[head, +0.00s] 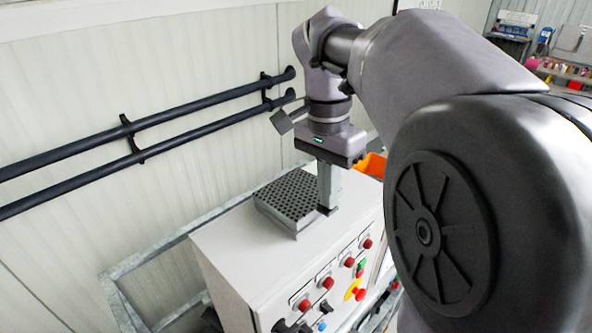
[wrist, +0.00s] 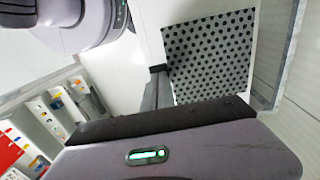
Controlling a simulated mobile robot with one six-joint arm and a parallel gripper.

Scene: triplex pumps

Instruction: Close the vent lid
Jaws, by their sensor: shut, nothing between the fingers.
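The vent lid (head: 288,193) is a dark grey plate full of round holes on top of a white control cabinet (head: 215,245). It lies roughly flat, with a pale side edge showing toward the front; I cannot tell whether it is fully seated. In the wrist view the lid (wrist: 210,50) fills the upper right of the picture. My gripper (head: 327,207) points down at the lid's right edge, with its fingers shut and empty. The fingers (wrist: 158,72) also show beside the lid in the wrist view. I cannot tell whether they touch it.
Red buttons (head: 327,282) and black knobs line the cabinet's front. Two black pipes (head: 70,160) run along the wall behind. A grey metal frame (head: 150,262) stands left of the cabinet. An orange bin (head: 372,165) is behind my gripper. The cabinet top left of the lid is clear.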

